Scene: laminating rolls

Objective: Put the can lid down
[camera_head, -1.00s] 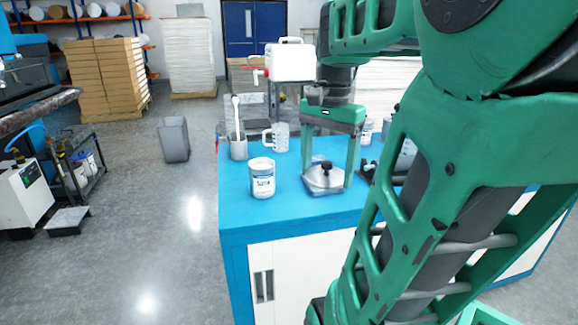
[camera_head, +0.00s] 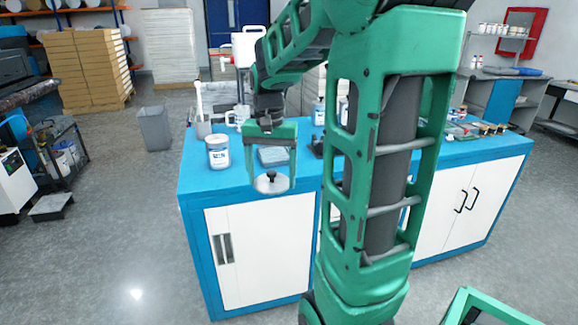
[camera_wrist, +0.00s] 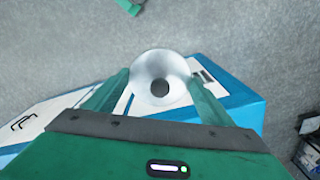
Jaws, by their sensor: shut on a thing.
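The can lid (camera_head: 272,183) is a round silver disc with a black knob. My gripper (camera_head: 271,188) is shut on it, with one green finger at either side. In the head view the lid overlaps the counter's front edge. In the wrist view the lid (camera_wrist: 146,68) sits between the fingertips (camera_wrist: 160,82), with grey floor and the cabinet's front behind it. It appears held in the air just off the front edge. A white can with a blue label (camera_head: 218,153) stands upright on the counter, left of my gripper. Its top looks white.
The blue counter (camera_head: 200,182) has bare room around the can and along its front left. A cup with a white-handled tool (camera_head: 203,129) and a clear jug (camera_head: 238,117) stand behind the can. Bottles stand farther right.

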